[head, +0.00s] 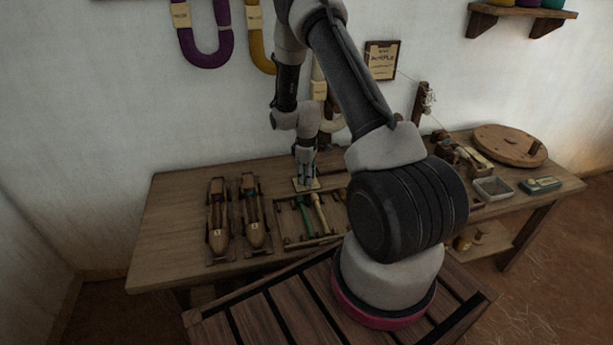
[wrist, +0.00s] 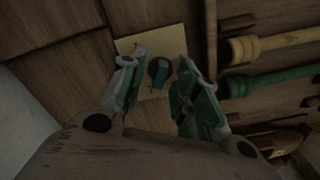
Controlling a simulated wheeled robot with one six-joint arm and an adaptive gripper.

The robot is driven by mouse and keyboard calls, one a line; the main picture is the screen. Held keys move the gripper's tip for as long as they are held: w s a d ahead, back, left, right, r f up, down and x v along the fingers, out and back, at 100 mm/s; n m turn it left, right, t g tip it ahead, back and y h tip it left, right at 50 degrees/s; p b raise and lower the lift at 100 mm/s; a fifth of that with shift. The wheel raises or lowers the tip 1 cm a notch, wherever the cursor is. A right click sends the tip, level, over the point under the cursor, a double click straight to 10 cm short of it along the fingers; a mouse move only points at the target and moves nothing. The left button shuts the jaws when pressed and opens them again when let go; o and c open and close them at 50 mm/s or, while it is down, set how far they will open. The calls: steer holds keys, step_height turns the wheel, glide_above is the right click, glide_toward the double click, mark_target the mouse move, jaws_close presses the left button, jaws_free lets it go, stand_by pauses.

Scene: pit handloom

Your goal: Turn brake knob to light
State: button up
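The brake knob (wrist: 158,72) is a small dark green, rounded knob with a pointer-like bar, set on a pale square plate (wrist: 152,46) in the wrist view. In the head view the plate (head: 302,184) lies on the table, and my gripper hides the knob there. My gripper (wrist: 160,66) is open, with one green-padded finger on each side of the knob and gaps visible between them. In the head view my gripper (head: 305,178) points straight down over the plate. Any markings on the plate are too dark and small to read.
Two wooden shuttles (head: 218,220) lie left of the plate. A wooden tray (head: 283,222) with green and pale bobbins sits just in front of it. A round wooden board (head: 509,146), a grey tray (head: 492,189) and a teal box (head: 540,184) are at the right. The table's left end is clear.

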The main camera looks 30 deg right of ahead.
jaws_close()
steer(key=shift+m, duration=0.3)
steer(key=m, duration=1.1)
stand_by(0.4)
stand_by(0.3)
jaws_free()
